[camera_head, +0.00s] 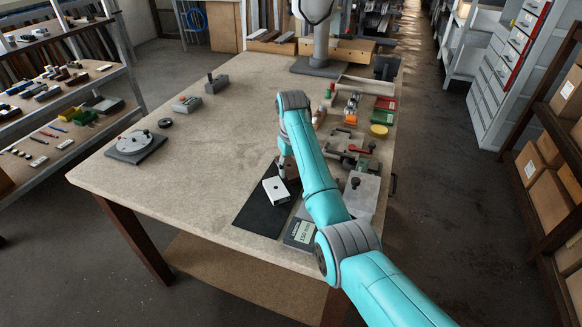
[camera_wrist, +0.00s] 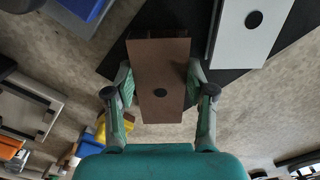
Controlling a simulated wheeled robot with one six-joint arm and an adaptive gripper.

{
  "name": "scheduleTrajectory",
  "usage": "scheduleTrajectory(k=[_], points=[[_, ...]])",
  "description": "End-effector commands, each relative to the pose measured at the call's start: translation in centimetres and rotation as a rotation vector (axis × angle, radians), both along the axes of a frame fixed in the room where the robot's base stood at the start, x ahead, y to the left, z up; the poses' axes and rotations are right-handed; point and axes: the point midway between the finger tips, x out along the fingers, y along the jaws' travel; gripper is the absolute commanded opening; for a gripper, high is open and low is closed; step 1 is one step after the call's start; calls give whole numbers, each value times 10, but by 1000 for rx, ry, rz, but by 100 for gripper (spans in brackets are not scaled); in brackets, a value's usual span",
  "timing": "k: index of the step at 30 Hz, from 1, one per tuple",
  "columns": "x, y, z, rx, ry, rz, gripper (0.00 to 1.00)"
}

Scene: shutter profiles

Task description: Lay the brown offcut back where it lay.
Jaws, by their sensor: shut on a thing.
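My gripper (camera_head: 284,172) is over the bench at the far end of the black mat (camera_head: 262,216). In the wrist view my gripper (camera_wrist: 160,84) is shut on the brown offcut (camera_wrist: 160,62), one finger on each long side. The offcut is a flat brown block with a dark round hole; in the head view it (camera_head: 292,168) is partly hidden by my arm. A white offcut (camera_head: 277,190) with a dark hole lies on the mat beside it, and also shows in the wrist view (camera_wrist: 236,48). I cannot tell whether the brown offcut touches anything below.
A round dial fixture (camera_head: 134,142) stands at the bench's left. Clamps (camera_head: 355,152), a grey block (camera_head: 362,190) and a 150 mm display (camera_head: 303,233) crowd the right, partly behind my arm. The bench's middle (camera_head: 225,135) is clear.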

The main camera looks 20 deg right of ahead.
Motion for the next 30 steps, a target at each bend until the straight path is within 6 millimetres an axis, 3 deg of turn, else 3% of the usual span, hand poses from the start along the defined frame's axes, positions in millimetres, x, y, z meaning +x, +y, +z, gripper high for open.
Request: scheduleTrajectory(k=[8, 9, 22, 30], points=[[0, 0, -2, 0, 0, 0, 13], [0, 0, -2, 0, 0, 0, 64], [1, 0, 5, 0, -1, 0, 65], [9, 3, 52, -1, -3, 0, 65]])
